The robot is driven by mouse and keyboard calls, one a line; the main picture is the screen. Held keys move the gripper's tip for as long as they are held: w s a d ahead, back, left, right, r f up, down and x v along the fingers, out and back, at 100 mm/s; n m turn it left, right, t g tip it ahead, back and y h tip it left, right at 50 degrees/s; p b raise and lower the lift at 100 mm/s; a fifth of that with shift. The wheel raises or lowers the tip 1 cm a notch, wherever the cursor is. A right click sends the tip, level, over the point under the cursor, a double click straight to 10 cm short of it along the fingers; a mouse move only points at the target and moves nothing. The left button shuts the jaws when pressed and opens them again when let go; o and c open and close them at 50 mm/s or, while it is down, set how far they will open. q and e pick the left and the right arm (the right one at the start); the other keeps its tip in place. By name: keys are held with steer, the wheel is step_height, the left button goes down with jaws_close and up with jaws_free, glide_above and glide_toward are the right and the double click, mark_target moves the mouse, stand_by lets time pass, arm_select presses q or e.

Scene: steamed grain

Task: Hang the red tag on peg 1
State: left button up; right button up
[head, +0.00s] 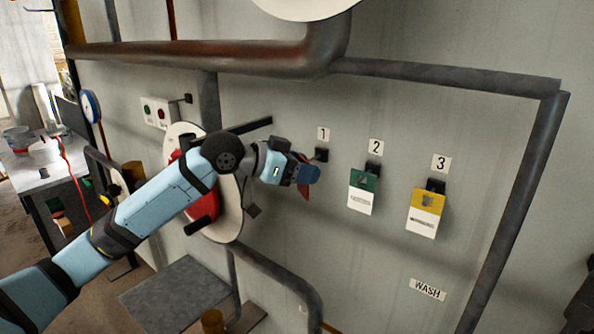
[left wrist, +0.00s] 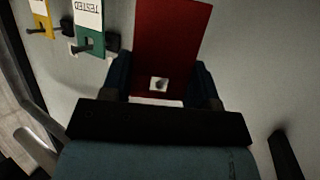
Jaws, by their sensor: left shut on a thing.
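My left gripper (head: 306,174) is shut on the red tag (head: 304,192), just below and left of peg 1 (head: 321,155) in the head view. Most of the tag is hidden behind the fingers there. In the left wrist view, the red tag (left wrist: 172,40) sits between the fingers (left wrist: 160,85) of the gripper. A small square hole with a dark spot in it shows near its held end. I cannot tell whether that spot is the peg. The right gripper is not in view.
A green tag (head: 361,204) hangs on peg 2 and a yellow-topped tag (head: 426,224) on peg 3. A red-and-white round wall fitting (head: 231,213) is behind my left arm. Pipes frame the panel, and a WASH label (head: 428,290) is lower right.

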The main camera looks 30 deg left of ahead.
arm_select(q)
steer(key=shift+w+d, duration=0.1)
steer(key=shift+w, duration=0.45)
steer(key=shift+w+d+p, duration=0.1)
steer(key=shift+w+p, duration=0.45)
steer(key=shift+w, duration=0.05)
steer(key=shift+w, duration=0.1)
steer(key=o, duration=1)
steer(key=shift+p, duration=0.4)
